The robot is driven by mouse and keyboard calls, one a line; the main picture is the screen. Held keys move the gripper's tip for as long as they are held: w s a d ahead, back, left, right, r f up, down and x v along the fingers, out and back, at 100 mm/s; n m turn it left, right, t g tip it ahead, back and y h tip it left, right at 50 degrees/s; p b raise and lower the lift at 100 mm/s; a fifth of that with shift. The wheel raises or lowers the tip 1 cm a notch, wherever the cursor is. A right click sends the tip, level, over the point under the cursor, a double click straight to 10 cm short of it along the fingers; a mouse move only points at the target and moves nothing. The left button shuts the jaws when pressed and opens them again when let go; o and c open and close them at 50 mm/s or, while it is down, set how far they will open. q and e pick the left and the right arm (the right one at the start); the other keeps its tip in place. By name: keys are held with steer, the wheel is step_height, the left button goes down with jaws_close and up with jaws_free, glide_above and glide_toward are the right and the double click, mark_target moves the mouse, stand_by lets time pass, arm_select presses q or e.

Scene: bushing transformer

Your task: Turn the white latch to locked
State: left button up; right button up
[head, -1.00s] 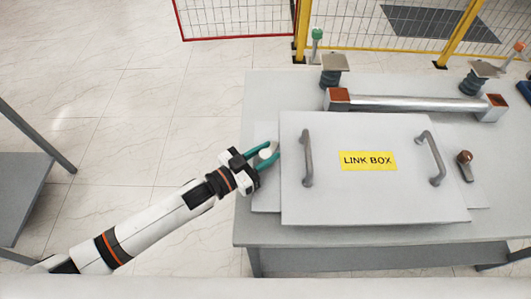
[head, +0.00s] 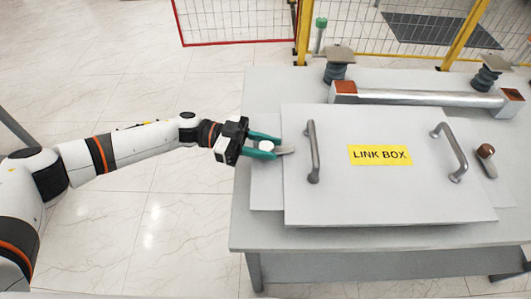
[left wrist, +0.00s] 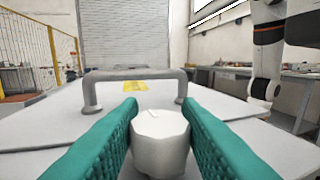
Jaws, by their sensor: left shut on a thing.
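The white latch knob (head: 266,146) is at the left edge of the link box cover (head: 330,195), on the grey table. A grey tab (head: 286,151) shows to its right, reaching onto the cover's edge. My left gripper (head: 268,145) comes in from the left, with its teal fingers shut on the knob. In the left wrist view, the white faceted knob (left wrist: 160,140) sits between the two teal fingers (left wrist: 160,130). My right gripper is not visible.
The cover has two grey handles (head: 313,152) (head: 450,150) and a yellow LINK BOX label (head: 379,155). A brown-knobbed latch (head: 487,153) is at its right. A metal bar (head: 428,97) lies behind. The floor left of the table is clear.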

arm_select(q)
steer(key=shift+m+g+y+b, duration=0.6)
steer(key=shift+m+g+b, duration=0.5)
steer(key=shift+g+b, duration=0.4)
steer(key=shift+g, duration=0.3)
steer(key=shift+r, duration=0.1)
steer(key=o, duration=1)
steer(key=shift+d, duration=0.1)
steer(key=shift+c, duration=0.2)
steer(key=b+v, duration=0.3)
steer(key=v, duration=0.9)
